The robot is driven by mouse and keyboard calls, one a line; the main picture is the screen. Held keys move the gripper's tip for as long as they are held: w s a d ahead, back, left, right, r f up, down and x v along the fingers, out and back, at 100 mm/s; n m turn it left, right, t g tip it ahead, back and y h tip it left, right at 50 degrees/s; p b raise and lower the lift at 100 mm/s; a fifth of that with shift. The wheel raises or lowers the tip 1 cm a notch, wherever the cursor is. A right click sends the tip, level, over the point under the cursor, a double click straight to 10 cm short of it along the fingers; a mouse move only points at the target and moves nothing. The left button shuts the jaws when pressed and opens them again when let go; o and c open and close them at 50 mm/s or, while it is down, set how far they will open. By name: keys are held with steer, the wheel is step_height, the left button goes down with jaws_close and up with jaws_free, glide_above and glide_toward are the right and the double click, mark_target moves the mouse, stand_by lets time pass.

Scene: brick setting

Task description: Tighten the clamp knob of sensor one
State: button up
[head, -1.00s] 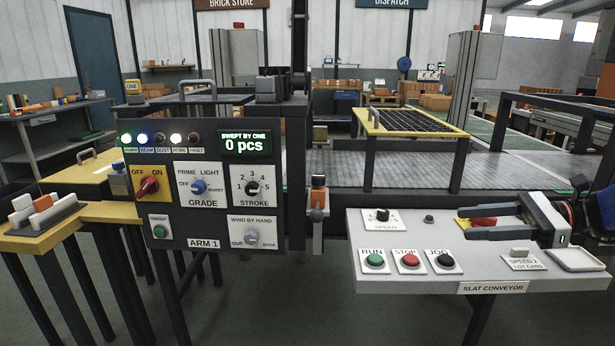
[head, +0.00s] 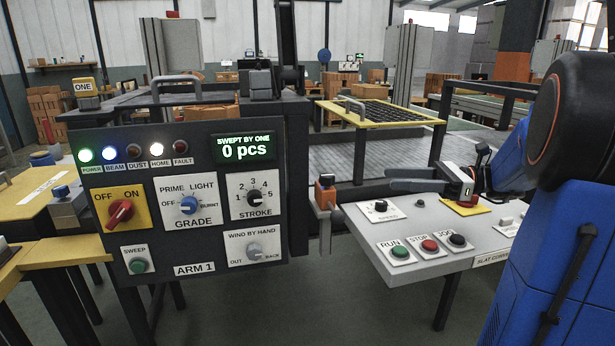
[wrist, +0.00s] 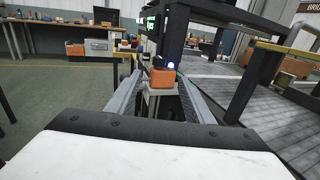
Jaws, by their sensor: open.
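An orange-topped sensor unit (head: 325,194) on a grey post stands between the dark control panel and the slat conveyor's desk. A small dark round knob (head: 337,215) shows low on its side. No number is legible on the unit. My gripper (head: 388,180) is over the desk, to the right of the unit, with its fingers pointing left; it is open and empty. In the wrist view the orange unit (wrist: 162,77) appears between my two grey fingers (wrist: 158,98), ahead of them. The knob cannot be made out clearly there.
The ARM 1 panel (head: 190,200) reads 0 pcs. The conveyor desk (head: 415,225) with its RUN, STOP and JOG buttons lies below my gripper. A yellow-framed grating (head: 380,112) stands behind. A yellow block marked ONE (head: 84,87) is at upper left.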

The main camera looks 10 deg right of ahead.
mark_target(327, 175)
steer(key=x, duration=1.7)
steer(key=shift+a, duration=0.2)
steer(key=shift+c, duration=0.3)
steer(key=c, duration=1)
